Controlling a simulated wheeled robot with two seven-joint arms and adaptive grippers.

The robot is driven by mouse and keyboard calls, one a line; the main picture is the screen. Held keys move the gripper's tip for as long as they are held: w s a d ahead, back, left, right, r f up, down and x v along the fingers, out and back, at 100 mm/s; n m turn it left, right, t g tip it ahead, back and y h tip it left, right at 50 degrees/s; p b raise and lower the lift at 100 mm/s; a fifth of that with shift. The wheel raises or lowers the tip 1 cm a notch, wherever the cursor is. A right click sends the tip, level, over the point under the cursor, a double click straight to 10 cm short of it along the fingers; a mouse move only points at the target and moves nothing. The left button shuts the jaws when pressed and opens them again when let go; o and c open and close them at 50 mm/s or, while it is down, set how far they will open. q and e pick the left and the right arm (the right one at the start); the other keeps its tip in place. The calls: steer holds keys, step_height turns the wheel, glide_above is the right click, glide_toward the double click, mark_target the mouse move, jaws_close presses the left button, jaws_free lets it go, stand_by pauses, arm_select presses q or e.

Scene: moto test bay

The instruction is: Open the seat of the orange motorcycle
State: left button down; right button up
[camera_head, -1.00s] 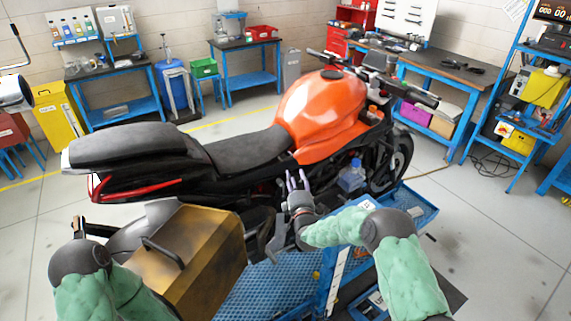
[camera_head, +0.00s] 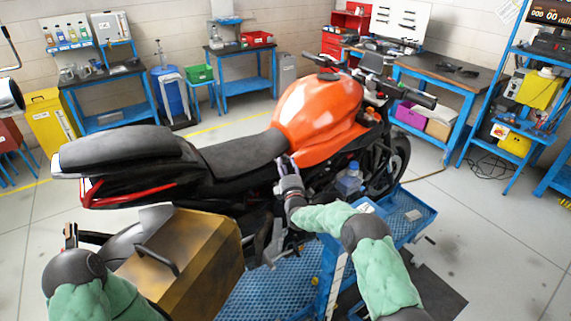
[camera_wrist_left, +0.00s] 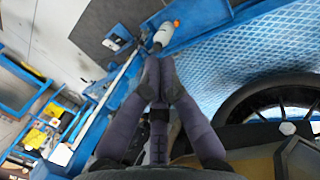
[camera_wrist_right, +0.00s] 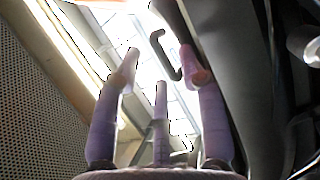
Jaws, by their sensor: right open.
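The orange motorcycle (camera_head: 318,115) stands side-on in the middle of the head view, its tank to the right. Its dark seat (camera_head: 240,153) lies flat behind the tank, and a raised rear section (camera_head: 115,148) is at the left. My right gripper (camera_head: 287,163) points up beside the bike, just below where the seat's front meets the tank; contact is not clear. In the right wrist view my right gripper (camera_wrist_right: 160,68) has its fingers spread and empty. My left gripper (camera_head: 70,232) is at the lower left; in the left wrist view its fingertips (camera_wrist_left: 160,80) are together, with nothing visible between them.
A brown-gold side case (camera_head: 195,260) with a handle stands between my left arm and the bike. A blue lift platform (camera_head: 275,295) lies under the bike. Workbenches line the back wall.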

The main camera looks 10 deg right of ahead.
steer(key=shift+w+r, duration=0.1)
steer(key=shift+w, duration=0.65)
jaws_close()
steer(key=shift+r, duration=0.1)
